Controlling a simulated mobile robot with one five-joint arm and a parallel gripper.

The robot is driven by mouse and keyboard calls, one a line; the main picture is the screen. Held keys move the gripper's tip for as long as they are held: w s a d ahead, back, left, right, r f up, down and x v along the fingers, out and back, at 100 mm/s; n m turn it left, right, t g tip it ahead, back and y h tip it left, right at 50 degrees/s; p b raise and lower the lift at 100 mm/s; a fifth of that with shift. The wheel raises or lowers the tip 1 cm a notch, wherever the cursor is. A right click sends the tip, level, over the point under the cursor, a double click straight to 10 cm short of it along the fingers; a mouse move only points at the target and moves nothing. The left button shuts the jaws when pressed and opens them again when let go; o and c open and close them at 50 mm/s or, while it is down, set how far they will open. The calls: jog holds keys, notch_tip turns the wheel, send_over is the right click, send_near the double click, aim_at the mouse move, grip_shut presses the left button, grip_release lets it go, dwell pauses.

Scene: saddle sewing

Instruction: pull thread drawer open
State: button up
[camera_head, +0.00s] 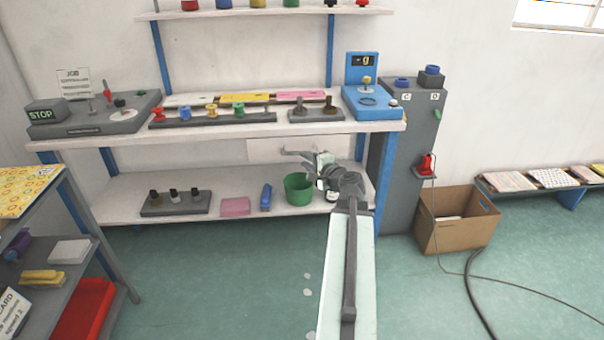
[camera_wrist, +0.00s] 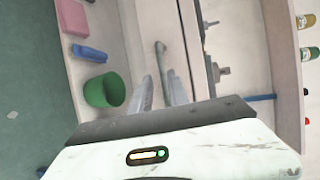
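The thread drawer (camera_head: 262,150) is a white front under the bench top, and it looks closed. In the wrist view the picture is turned sideways, and the pale drawer front (camera_wrist: 139,30) shows with a grey bar handle (camera_wrist: 160,56). My gripper (camera_head: 294,157) is in front of the drawer in the head view, with its fingers spread and pointing left. In the wrist view my gripper (camera_wrist: 160,92) has its two fingers apart, with the handle's near end running towards the gap between them. I cannot tell whether the fingers touch it. The handle is not clear in the head view.
The bench top (camera_head: 230,128) overhangs the drawer and carries spools and a blue device (camera_head: 368,100). Below, the lower shelf (camera_head: 120,200) holds a green bin (camera_head: 298,190) close under my gripper. A grey cabinet (camera_head: 402,160) stands to the right. Open floor lies in front.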

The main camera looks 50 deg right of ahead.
jog(key=x, duration=0.3)
jog(key=d+b+x, duration=0.1)
jog(key=x, duration=0.3)
jog(key=shift+d, duration=0.25)
grip_shut()
dwell(1.2)
